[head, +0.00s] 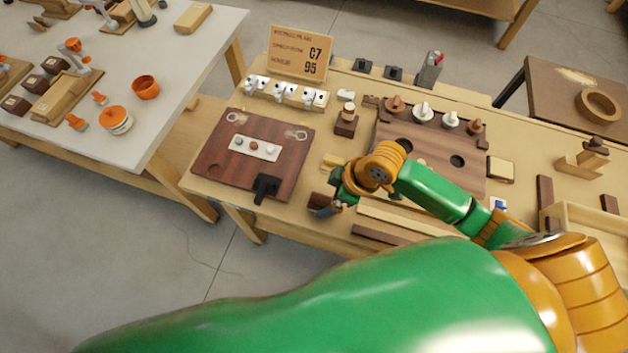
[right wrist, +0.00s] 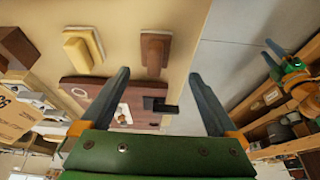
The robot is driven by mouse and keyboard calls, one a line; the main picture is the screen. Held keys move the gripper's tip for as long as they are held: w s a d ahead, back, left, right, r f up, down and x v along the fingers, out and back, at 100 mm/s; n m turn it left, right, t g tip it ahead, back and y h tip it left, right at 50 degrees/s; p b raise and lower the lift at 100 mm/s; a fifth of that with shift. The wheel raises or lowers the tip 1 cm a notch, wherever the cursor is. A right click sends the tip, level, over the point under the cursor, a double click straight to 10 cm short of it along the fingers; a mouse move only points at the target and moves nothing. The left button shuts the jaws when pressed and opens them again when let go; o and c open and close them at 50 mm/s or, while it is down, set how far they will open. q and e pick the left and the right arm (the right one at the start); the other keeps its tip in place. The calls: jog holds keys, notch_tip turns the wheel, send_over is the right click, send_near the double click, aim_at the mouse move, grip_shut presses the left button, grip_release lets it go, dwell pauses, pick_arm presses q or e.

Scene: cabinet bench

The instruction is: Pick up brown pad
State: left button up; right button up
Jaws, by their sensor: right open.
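The brown pad (right wrist: 155,52) lies on the light wood bench top near its edge, with a small raised block on it. In the right wrist view it shows beyond and between my spread fingertips. In the head view the brown pad (head: 318,200) is partly hidden by my right gripper (head: 328,208), which is right at it. My right gripper (right wrist: 158,76) is open, with nothing between its fingers; I cannot tell if a finger touches the pad. My left gripper is not in view.
A dark red-brown board (head: 212,162) with a black handle (head: 266,188) lies left of the pad. A yellow pad (right wrist: 82,48) lies beside the brown one. A brown board with several knobs (head: 470,180) is behind my forearm. The bench's front edge is close.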

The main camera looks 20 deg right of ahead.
aim_at(318, 197)
jog(key=shift+w+d+f, duration=0.1)
jog(key=shift+w+d, duration=0.05)
jog(key=shift+w, duration=0.2)
jog(key=x, duration=0.6)
jog(key=shift+s+d, duration=0.15)
jog(key=shift+f, duration=0.2)
jog(key=shift+r, duration=0.1)
jog(key=c, duration=0.9)
grip_shut()
jog(key=shift+r, duration=1.55)
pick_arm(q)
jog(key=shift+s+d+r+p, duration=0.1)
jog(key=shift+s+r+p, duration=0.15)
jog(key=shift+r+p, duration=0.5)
pick_arm(e)
jog(key=s+a+r, duration=0.7)
jog(key=s+r, duration=0.3)
jog(key=s, duration=0.2)
